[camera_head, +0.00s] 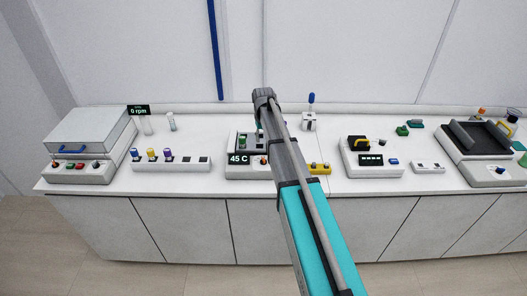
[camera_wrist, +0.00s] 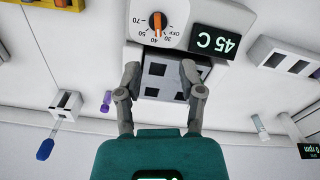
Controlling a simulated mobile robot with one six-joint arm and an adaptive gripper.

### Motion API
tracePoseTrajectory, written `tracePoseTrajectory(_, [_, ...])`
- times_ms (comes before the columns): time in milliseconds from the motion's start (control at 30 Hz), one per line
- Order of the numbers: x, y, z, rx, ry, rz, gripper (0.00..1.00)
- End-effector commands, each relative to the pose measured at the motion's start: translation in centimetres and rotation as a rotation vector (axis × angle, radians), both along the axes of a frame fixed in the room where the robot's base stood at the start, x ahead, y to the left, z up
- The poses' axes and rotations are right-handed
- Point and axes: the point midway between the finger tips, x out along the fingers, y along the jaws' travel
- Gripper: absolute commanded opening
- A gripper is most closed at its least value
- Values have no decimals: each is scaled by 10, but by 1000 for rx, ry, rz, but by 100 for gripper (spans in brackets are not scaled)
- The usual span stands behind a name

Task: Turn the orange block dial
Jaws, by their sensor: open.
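The heating block (camera_wrist: 172,78) is a pale box with dark square wells and a green-lit display (camera_wrist: 214,41) reading 45 C. Its orange dial (camera_wrist: 157,22) sits on a white face marked OFF to 70, near the top of the upside-down wrist view. My gripper (camera_wrist: 160,70) is open and empty, its two grey fingers apart over the wells, with the dial beyond the fingertips. In the head view the block's display (camera_head: 238,159) shows left of my arm, which covers part of the block. The gripper's fingers cannot be made out there.
A strip with colored-cap vials (camera_head: 170,163) stands left of the block, and a lidded centrifuge-like box (camera_head: 90,145) farther left. A yellow rack (camera_head: 319,168) is close on the right. A blue-knobbed device (camera_head: 310,120) stands behind.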

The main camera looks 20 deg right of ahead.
Motion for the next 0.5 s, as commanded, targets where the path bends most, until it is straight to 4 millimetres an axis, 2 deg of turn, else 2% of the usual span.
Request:
tracePoseTrajectory(33, [8,-2,7,0,0,0,50])
tracePoseTrajectory(133, [12,-4,9,0,0,1,50])
tracePoseTrajectory(500, [12,-4,8,0,0,2,50])
